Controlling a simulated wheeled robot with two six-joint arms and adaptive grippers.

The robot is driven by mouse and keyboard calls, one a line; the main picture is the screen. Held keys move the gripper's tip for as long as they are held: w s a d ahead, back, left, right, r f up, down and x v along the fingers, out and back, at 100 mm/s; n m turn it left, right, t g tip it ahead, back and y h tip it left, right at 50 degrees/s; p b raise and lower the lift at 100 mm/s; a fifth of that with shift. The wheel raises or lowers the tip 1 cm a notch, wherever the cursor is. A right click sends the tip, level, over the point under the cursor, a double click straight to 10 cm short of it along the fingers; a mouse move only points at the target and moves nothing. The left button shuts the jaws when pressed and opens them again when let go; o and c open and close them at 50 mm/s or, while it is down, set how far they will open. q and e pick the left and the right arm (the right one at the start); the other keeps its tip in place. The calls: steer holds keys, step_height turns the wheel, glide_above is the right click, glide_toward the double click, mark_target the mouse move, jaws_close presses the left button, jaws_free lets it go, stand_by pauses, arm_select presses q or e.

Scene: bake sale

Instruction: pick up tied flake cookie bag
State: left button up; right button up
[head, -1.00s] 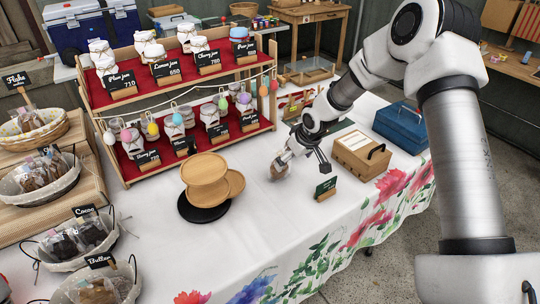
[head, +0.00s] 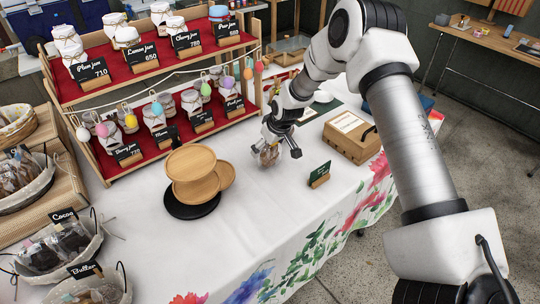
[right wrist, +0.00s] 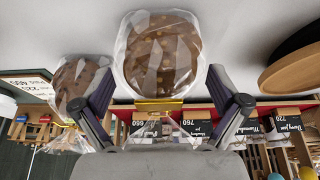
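A clear bag (right wrist: 160,55) of brown, speckled cookie, closed with a gold tie, fills the upper middle of the right wrist view. A second tied bag (right wrist: 75,85) is to its left there. In the head view the bags (head: 268,156) show as a small brown shape on the white tablecloth, partly hidden by my right gripper. My right gripper (head: 282,147) is just above them. Its fingers (right wrist: 160,82) are spread wide on either side of the first bag and its tied neck, with gaps to both. My left gripper is not in view.
A small green sign (head: 319,175) and a wooden box (head: 351,140) stand to the right of the bags. A round tiered wooden stand (head: 192,165) is to the left. The jam shelf (head: 240,125) is behind. Cookie baskets (head: 60,262) line the left. The front cloth is clear.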

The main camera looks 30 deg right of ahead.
steer(key=c, duration=0.4)
steer(key=shift+f, duration=0.1)
steer(key=shift+c, duration=0.5)
